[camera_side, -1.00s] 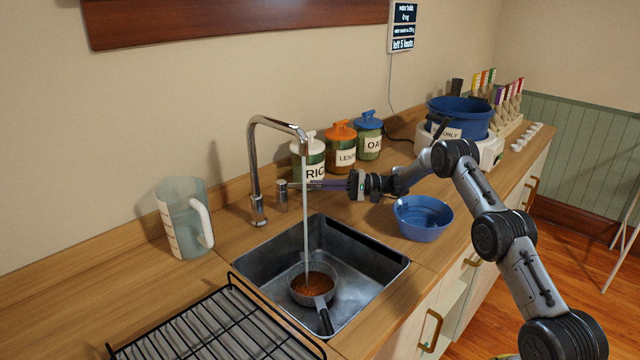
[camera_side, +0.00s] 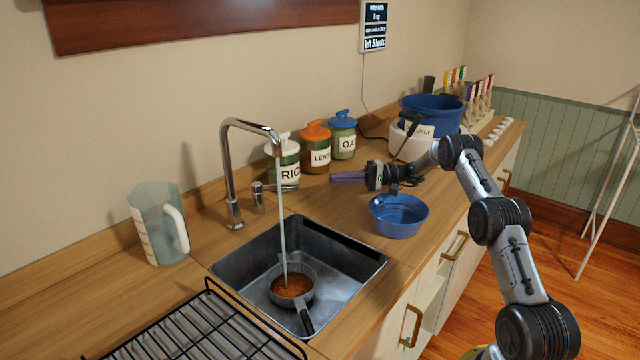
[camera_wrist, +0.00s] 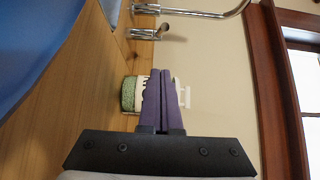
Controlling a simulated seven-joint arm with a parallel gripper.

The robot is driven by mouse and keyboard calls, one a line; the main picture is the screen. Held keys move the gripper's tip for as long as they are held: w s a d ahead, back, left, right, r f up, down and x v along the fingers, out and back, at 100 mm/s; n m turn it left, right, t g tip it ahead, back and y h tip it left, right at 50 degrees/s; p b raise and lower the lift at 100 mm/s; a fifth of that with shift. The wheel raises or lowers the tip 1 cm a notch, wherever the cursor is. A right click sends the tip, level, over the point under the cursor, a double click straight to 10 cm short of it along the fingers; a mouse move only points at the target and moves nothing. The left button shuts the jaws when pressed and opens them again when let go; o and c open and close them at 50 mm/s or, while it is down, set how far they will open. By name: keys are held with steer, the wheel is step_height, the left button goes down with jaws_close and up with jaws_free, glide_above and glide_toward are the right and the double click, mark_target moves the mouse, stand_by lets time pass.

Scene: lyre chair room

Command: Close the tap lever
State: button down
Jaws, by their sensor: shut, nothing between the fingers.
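The chrome tap (camera_side: 228,180) stands behind the sink, and a stream of water falls from its spout into a pan (camera_side: 292,287) of brown contents in the sink. The tap lever (camera_side: 280,187) sticks out rightward from its short post beside the tap. It also shows near the top of the wrist view (camera_wrist: 148,33). My gripper (camera_side: 334,177) is shut and empty, with its purple fingers pointing left toward the lever. A clear gap separates the fingertips from the lever. In the wrist view the fingers (camera_wrist: 160,74) lie together, partly covering a labelled jar.
A blue bowl (camera_side: 399,217) sits on the counter just below my gripper. Rice (camera_side: 283,165), lentil (camera_side: 315,150) and oat (camera_side: 342,138) jars stand behind the gripper. A measuring jug (camera_side: 155,228) is left of the sink (camera_side: 350,275), and a wire rack (camera_side: 205,335) lies in front.

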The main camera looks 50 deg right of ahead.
mark_target(276, 187)
steer(key=shift+w+a+r+n+h, duration=0.15)
steer(key=shift+w+a+n, duration=0.2)
steer(key=shift+w+a, duration=1.15)
steer(key=shift+w+a+r+n+h, duration=0.1)
steer(key=shift+w+a+n, duration=0.2)
steer(key=shift+w+a, duration=1.2)
steer(key=shift+w+a+r+n+h, duration=0.15)
steer(key=shift+w+a+n, duration=0.45)
steer(key=shift+a, duration=1.55)
steer(key=shift+w+f+m, duration=0.1)
steer(key=shift+w+m, duration=0.05)
steer(key=shift+m, duration=0.2)
steer(key=shift+s+a+m+t+h, duration=0.2)
steer(key=shift+a+m+t+h, duration=0.1)
steer(key=shift+t+h, duration=0.2)
steer(key=shift+s+a+m+t+h, duration=0.2)
steer(key=shift+m+t+h, duration=0.1)
steer(key=shift+m, duration=0.1)
steer(key=shift+s+a, duration=0.35)
steer(key=shift+a, duration=0.3)
steer(key=shift+s+a, duration=0.3)
steer(key=shift+a, duration=0.4)
steer(key=shift+s+a, duration=0.35)
steer(key=shift+a, duration=0.3)
